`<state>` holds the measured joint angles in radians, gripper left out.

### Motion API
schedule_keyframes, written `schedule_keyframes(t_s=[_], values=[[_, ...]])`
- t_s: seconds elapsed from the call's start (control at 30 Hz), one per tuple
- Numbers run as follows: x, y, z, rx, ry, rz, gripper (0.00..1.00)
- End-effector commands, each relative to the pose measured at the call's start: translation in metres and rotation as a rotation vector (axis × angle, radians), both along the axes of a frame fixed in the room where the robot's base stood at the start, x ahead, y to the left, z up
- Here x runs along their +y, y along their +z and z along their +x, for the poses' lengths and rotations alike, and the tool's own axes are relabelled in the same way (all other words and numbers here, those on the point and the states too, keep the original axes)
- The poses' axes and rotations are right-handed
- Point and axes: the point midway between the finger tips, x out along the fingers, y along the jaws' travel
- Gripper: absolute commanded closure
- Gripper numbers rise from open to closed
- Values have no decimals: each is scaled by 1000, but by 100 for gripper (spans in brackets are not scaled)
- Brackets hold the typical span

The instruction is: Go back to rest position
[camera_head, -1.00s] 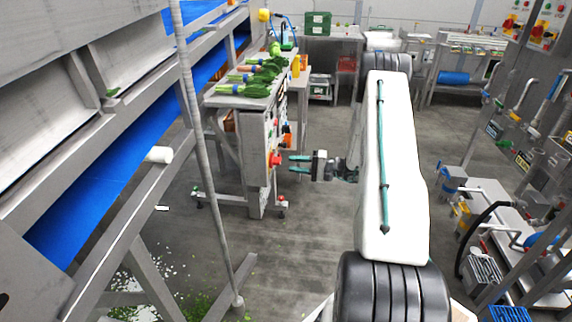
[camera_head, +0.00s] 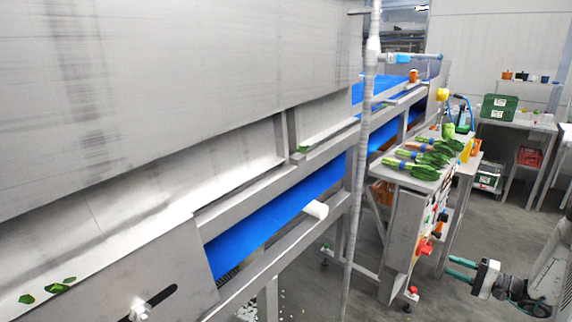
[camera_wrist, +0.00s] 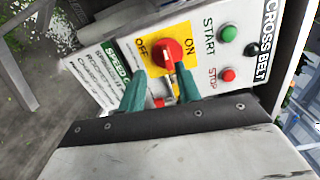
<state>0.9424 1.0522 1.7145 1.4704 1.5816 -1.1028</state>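My gripper (camera_head: 461,270) is at the lower right of the head view, its two teal fingers apart with nothing between them. It is to the right of a control panel's red knob (camera_head: 424,247), with a gap between them. In the wrist view my gripper (camera_wrist: 162,90) points at the panel, and the red rotary knob (camera_wrist: 172,53) on its yellow OFF/ON plate shows beyond the fingertips. A green START button (camera_wrist: 228,33) and a red STOP button (camera_wrist: 228,75) sit beside it, near a CROSS BELT label. Most of my arm is outside the head view.
A long steel conveyor with a blue belt (camera_head: 262,226) fills the left and middle. A thin upright pole (camera_head: 357,200) stands before it. Bunched greens (camera_head: 432,158) lie on the steel table above the panel. Green crates (camera_head: 495,107) stand behind. Open floor shows around the gripper.

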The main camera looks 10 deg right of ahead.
Motion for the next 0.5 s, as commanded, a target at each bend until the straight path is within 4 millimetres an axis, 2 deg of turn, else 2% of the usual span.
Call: schedule_keyframes(t_s=[0.07, 0.13, 0.37, 0.5], values=[[17, -15, -15, 115, 54, 58, 67], [36, -15, -33, 235, 120, 95, 67], [96, 29, -65, 504, 331, 53, 67], [135, 66, -85, 646, 449, -41, 67]])
